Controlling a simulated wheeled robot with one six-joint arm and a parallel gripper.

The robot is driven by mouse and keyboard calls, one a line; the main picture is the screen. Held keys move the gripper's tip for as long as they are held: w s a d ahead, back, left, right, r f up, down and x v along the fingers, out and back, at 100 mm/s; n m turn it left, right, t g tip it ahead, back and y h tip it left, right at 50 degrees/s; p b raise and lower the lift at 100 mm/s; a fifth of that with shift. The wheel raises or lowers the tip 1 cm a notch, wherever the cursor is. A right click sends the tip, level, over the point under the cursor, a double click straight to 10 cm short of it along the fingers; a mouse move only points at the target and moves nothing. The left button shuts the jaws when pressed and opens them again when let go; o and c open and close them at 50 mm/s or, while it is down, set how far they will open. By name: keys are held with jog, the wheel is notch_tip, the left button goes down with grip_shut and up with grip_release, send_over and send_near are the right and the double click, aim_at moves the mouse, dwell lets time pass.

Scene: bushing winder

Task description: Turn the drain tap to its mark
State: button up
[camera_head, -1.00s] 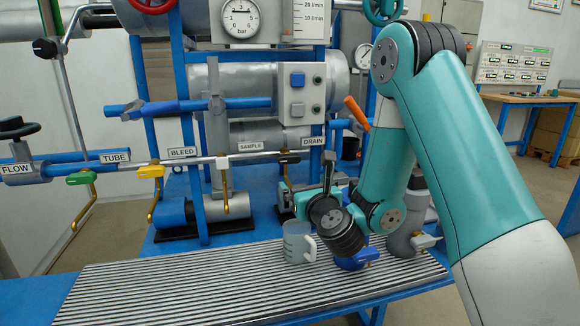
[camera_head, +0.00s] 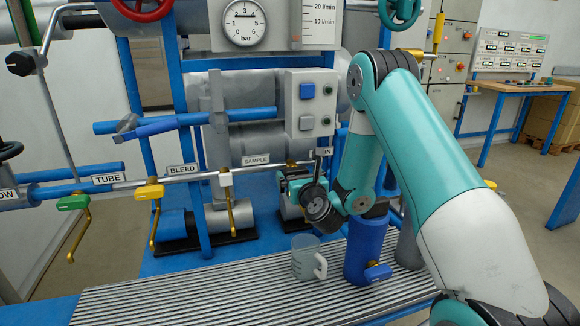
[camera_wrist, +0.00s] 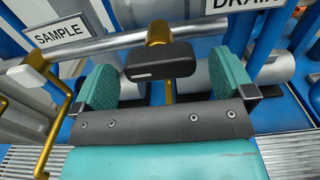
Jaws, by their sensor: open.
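The drain tap's black handle (camera_wrist: 160,61) sits on a brass stem under the pipe in the wrist view, with a small pale bar on its front face. It lies roughly level across the picture. My gripper (camera_wrist: 165,88) is open, with one teal finger pad to each side of the handle and clear gaps between. In the head view my gripper (camera_head: 299,183) is just below the pipe at the drain tap, hiding most of the tap. The DRAIN label (camera_wrist: 246,4) is partly cut off in the wrist view. I cannot make out the tap's mark.
A clear mug (camera_head: 305,262) and a blue bottle (camera_head: 366,250) stand on the ribbed drip tray (camera_head: 190,305) below my gripper. The sample tap (camera_head: 226,180), yellow bleed tap (camera_head: 149,192) and green tube tap (camera_head: 73,203) hang along the pipe to the left.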

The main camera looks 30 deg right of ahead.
jog(key=shift+w+d, duration=0.15)
jog(key=shift+w, duration=0.15)
jog(key=c, duration=0.9)
